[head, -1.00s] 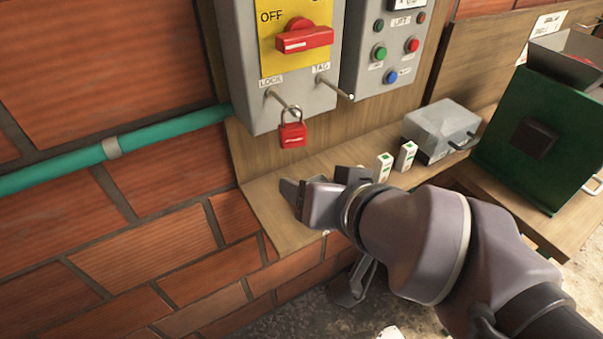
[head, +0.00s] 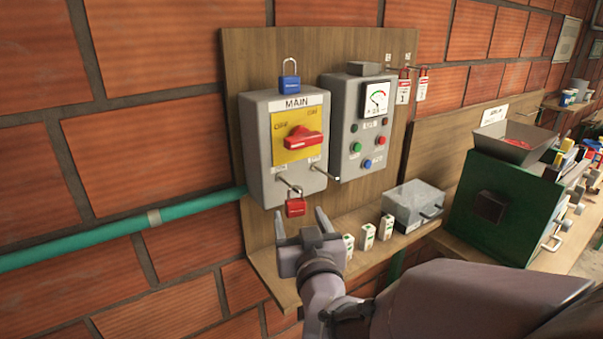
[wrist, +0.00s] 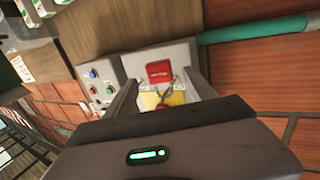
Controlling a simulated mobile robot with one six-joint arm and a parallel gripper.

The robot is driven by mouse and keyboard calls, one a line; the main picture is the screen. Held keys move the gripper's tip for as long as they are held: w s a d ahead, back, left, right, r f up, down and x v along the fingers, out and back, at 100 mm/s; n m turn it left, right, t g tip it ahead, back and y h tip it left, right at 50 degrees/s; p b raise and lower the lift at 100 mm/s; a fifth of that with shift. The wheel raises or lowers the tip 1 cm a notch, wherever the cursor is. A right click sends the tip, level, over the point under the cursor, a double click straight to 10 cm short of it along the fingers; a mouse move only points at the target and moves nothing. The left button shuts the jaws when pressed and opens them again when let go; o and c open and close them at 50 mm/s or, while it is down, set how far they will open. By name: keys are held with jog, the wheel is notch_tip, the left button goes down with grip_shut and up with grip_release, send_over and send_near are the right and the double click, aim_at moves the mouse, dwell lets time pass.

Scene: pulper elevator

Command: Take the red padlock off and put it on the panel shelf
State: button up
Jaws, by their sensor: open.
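The red padlock (head: 295,207) hangs from the LOCK peg at the lower edge of the grey MAIN switch box (head: 258,140). Its body also shows in the wrist view (wrist: 159,72), between my two fingers. My gripper (head: 301,226) is open and empty, with its fingers pointing up, just below the padlock in the head view. I cannot tell whether a finger touches it. The panel shelf (head: 285,284) is the wooden ledge under the boxes, partly hidden behind my gripper. The red switch handle (head: 303,138) on the yellow plate lies about level.
Several small white-and-green boxes (head: 367,236) and a grey lidded box (head: 413,205) stand on the shelf to the right. A control box (head: 357,128) adjoins the MAIN box. A blue padlock (head: 289,82) sits above MAIN. A green pipe (head: 90,240) runs left.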

aim_at(296, 206)
jog(key=x, duration=0.5)
jog(key=shift+w+a+r, duration=0.1)
jog(key=shift+w+r, duration=0.05)
jog(key=shift+r, duration=0.3)
grip_shut()
